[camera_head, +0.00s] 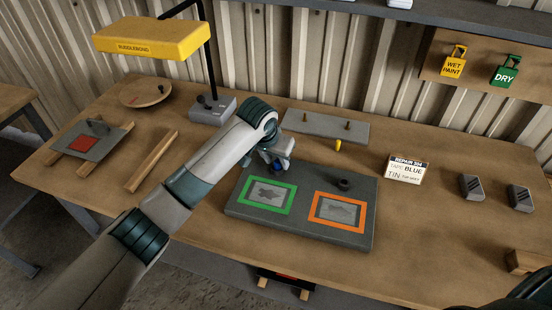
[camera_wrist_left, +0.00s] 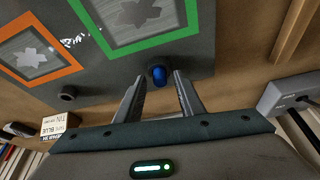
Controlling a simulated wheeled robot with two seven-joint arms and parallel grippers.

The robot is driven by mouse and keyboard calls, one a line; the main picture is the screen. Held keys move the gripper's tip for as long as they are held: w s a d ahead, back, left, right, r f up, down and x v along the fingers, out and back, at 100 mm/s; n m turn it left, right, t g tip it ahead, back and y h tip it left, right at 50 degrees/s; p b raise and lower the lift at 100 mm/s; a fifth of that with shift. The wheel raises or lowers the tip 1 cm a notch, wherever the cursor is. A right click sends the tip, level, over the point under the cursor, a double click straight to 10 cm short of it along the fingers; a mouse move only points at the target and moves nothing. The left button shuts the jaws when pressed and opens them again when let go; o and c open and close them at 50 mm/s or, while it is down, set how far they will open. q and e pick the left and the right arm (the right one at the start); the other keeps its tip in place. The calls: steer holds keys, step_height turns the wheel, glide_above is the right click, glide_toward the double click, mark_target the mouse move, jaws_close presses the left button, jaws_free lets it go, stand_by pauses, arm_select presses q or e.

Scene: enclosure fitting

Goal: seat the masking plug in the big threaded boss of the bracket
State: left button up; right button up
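A small blue plug (camera_wrist_left: 158,75) stands at the edge of a thick grey plate, near its green frame, with dark material around its base. It also shows in the head view (camera_head: 277,168), partly hidden by my left gripper (camera_head: 277,160). In the left wrist view my left gripper (camera_wrist_left: 158,78) is open, its fingers on either side of the blue plug with gaps visible. The grey plate (camera_head: 240,213) carries a dark round boss (camera_head: 344,184) behind its orange frame; the boss also shows in the left wrist view (camera_wrist_left: 68,93). I cannot tell its thread. My right gripper is not in view.
A grey strip (camera_head: 310,122) with two pegs lies behind the plate, a yellow cone (camera_head: 338,145) at its front. A card (camera_head: 407,170) and two grey blocks (camera_head: 471,187) stand right. A lamp (camera_head: 212,108), a wooden bar (camera_head: 151,161) and a red-patched plate (camera_head: 104,146) are left.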

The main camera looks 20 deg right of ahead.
arm_select(q)
steer(key=shift+r, duration=0.1)
steer(key=b+v, duration=0.2)
steer(key=v, duration=1)
steer(key=shift+b, duration=0.3)
steer(key=shift+d, duration=0.1)
stand_by(0.4)
